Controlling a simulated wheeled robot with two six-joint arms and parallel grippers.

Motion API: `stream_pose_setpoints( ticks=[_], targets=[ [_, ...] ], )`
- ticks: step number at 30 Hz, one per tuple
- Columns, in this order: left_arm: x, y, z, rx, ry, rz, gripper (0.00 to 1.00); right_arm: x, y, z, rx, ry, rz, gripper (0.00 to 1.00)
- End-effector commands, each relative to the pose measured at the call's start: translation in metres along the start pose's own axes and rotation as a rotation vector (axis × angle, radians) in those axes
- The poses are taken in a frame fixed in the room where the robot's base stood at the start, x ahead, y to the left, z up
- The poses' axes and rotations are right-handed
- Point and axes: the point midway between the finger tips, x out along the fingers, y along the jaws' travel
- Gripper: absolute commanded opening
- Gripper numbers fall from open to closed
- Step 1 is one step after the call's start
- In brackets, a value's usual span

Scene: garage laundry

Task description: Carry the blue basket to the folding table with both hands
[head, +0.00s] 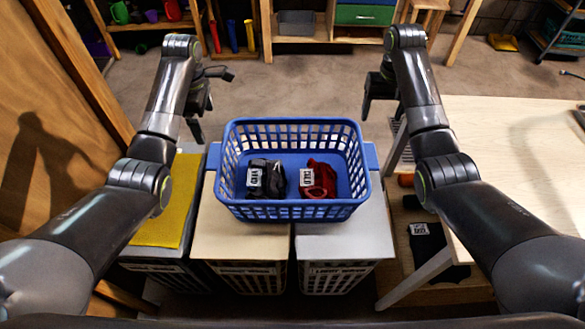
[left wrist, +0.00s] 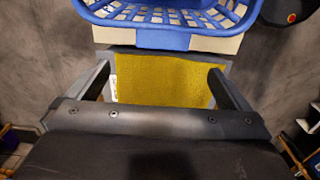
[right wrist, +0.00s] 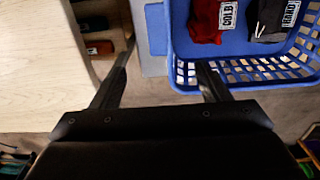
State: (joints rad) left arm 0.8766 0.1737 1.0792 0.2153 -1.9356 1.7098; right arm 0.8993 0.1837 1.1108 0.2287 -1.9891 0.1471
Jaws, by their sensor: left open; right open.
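The blue basket (head: 290,211) sits upright on the beige and grey lids of the bins. It holds a black bundle (head: 266,174) and a red bundle (head: 319,181), both with white labels. A pale-topped table with grey legs (head: 520,150), likely the folding table, stands at the right. My left gripper (head: 210,103) is open and empty beside the basket's left far corner; the left wrist view shows the basket (left wrist: 170,37) beyond its fingers. My right gripper (head: 381,104) is open and empty beyond the right far corner; one finger overlaps the basket (right wrist: 235,85) in the right wrist view. Contact is unclear.
A wooden panel (head: 50,120) stands at the left. Shelves line the back. A black labelled item (head: 435,247) lies under the table. Floor beyond the basket is clear.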

Motion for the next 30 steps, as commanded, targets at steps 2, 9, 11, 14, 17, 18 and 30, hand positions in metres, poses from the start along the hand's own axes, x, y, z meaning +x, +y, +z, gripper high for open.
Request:
stream_pose_setpoints(
  ticks=[2, 9, 11, 14, 17, 18, 30],
  targets=[
    [0.000, 0.000, 0.000, 0.000, 0.000, 0.000, 1.00, 0.000, 0.000, 0.000, 0.000, 0.000, 0.000, 0.69],
    [0.003, 0.000, 0.000, 0.001, 0.000, -0.001, 1.00, 0.003, 0.000, 0.000, 0.000, -0.001, 0.000, 0.69],
    [0.007, -0.001, 0.000, 0.001, 0.000, -0.002, 1.00, 0.007, 0.000, 0.000, 0.000, -0.001, 0.000, 0.69],
    [0.019, -0.001, 0.000, 0.001, -0.001, -0.003, 1.00, 0.019, 0.000, 0.001, 0.000, -0.002, 0.000, 0.69],
    [0.037, -0.001, 0.000, 0.001, 0.000, -0.004, 1.00, 0.038, 0.000, 0.001, 0.001, -0.004, -0.001, 0.69],
    [0.046, -0.001, 0.000, 0.001, 0.000, -0.005, 1.00, 0.045, 0.000, 0.001, 0.001, -0.004, -0.001, 0.69],
    [0.122, -0.001, 0.000, 0.002, 0.001, -0.003, 1.00, 0.122, -0.001, 0.001, 0.000, -0.003, 0.000, 0.69]
  ],
)
